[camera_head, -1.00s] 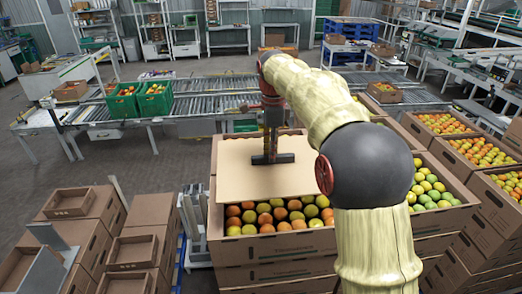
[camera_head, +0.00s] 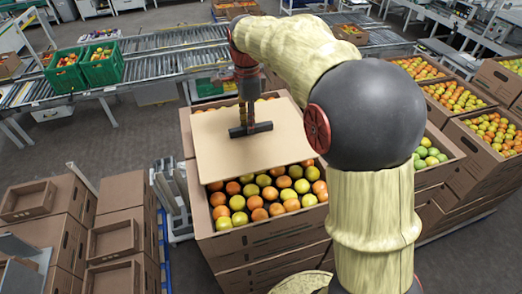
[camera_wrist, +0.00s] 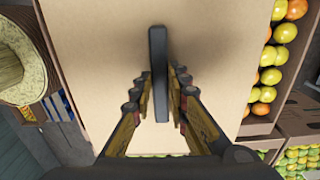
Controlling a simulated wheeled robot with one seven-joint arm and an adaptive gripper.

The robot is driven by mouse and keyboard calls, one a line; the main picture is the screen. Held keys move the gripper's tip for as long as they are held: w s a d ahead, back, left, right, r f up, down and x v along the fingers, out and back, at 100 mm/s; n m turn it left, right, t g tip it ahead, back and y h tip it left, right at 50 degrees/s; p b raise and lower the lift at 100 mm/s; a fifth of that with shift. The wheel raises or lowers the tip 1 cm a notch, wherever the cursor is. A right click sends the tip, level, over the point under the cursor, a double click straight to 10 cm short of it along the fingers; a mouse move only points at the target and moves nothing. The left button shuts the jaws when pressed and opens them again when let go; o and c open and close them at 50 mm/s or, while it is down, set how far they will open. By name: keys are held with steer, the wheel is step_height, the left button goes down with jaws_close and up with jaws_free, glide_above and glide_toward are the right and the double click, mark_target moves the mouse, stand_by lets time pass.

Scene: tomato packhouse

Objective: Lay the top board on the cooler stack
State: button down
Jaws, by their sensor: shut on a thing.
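The top board (camera_head: 280,145) is a flat tan sheet with a dark bar-shaped handle (camera_head: 262,127) on its upper face. My gripper (camera_head: 248,124) is shut on this handle from above. The board lies roughly level over the far part of the cooler stack (camera_head: 262,238), a pile of brown cartons full of red, orange and yellow-green tomatoes. Several rows of tomatoes show uncovered along the near side. I cannot tell whether the board touches the carton. In the wrist view, the fingers (camera_wrist: 163,85) flank the handle, the board (camera_wrist: 95,50) fills the middle, and tomatoes show to its right.
More full tomato cartons (camera_head: 490,150) stand at the right. Empty brown boxes (camera_head: 112,238) are stacked at the lower left. A roller conveyor (camera_head: 150,62) with green crates (camera_head: 101,68) crosses behind. My arm hides part of the stack's right side.

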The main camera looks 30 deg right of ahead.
mark_target(261, 142)
steer(key=s+f, duration=0.2)
steer(key=s+d+f+p, duration=0.1)
steer(key=s+f, duration=0.2)
steer(key=shift+d+f, duration=0.1)
steer(key=shift+f, duration=0.25)
steer(key=shift+s+f+p, duration=0.15)
steer(key=shift+f, duration=0.75)
steer(key=shift+s+f+p, duration=0.1)
steer(key=shift+f+p, duration=0.05)
steer(key=shift+f, duration=0.75)
steer(key=shift+f, duration=0.1)
steer(key=c, duration=1.7)
jaws_free()
steer(key=shift+c, duration=0.2)
